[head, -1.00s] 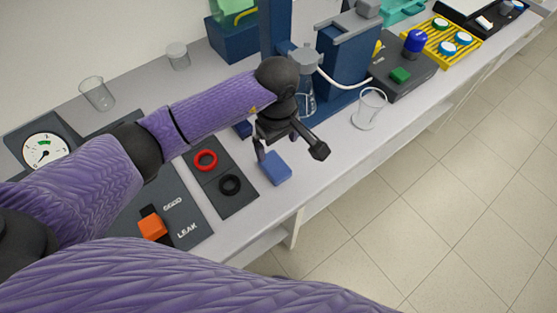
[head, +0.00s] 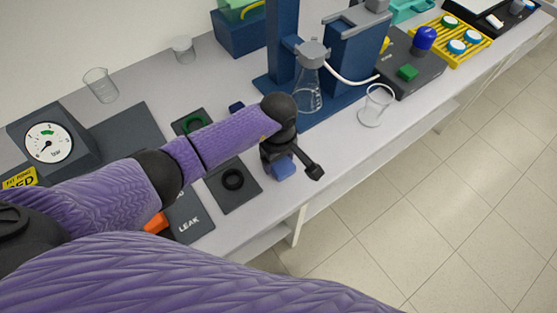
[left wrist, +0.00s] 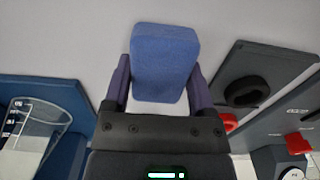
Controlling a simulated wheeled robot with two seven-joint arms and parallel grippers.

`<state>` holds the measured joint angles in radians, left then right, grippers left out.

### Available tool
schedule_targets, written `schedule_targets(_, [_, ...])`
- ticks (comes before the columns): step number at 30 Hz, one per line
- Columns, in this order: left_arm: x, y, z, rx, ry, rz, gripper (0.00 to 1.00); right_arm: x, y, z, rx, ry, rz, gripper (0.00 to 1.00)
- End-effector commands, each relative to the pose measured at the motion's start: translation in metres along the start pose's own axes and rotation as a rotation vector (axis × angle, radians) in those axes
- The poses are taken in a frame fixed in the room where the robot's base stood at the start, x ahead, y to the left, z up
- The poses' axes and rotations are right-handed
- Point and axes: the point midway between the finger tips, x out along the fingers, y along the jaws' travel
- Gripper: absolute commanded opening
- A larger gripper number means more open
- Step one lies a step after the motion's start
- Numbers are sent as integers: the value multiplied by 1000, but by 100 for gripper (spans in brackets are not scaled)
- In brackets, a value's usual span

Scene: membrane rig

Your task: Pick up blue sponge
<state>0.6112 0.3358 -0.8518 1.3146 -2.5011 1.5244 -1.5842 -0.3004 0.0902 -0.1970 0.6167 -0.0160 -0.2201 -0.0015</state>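The blue sponge (head: 284,168) is a small block on the bench near its front edge, partly hidden by my gripper in the head view. In the left wrist view the sponge (left wrist: 165,62) lies between and beyond the two fingers. My left gripper (head: 276,160) is right over the sponge, pointing down. In the left wrist view its fingers (left wrist: 160,78) are spread wide, one at each side of the sponge, very near it. Contact is hard to make out. My right gripper is not in view.
The bench's front edge is close, with floor beyond.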

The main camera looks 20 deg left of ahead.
Motion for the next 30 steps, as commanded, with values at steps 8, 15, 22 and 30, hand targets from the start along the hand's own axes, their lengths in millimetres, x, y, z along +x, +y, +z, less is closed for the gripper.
schedule_targets(8, [0,0,0,0,0,0,18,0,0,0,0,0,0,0])
schedule_targets(15, [-48,1,-1,2,4,5,18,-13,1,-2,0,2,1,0])
schedule_targets(22, [-94,0,0,1,2,2,18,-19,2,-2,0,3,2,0])
schedule_targets(30, [-100,0,0,0,0,-1,18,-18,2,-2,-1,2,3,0])
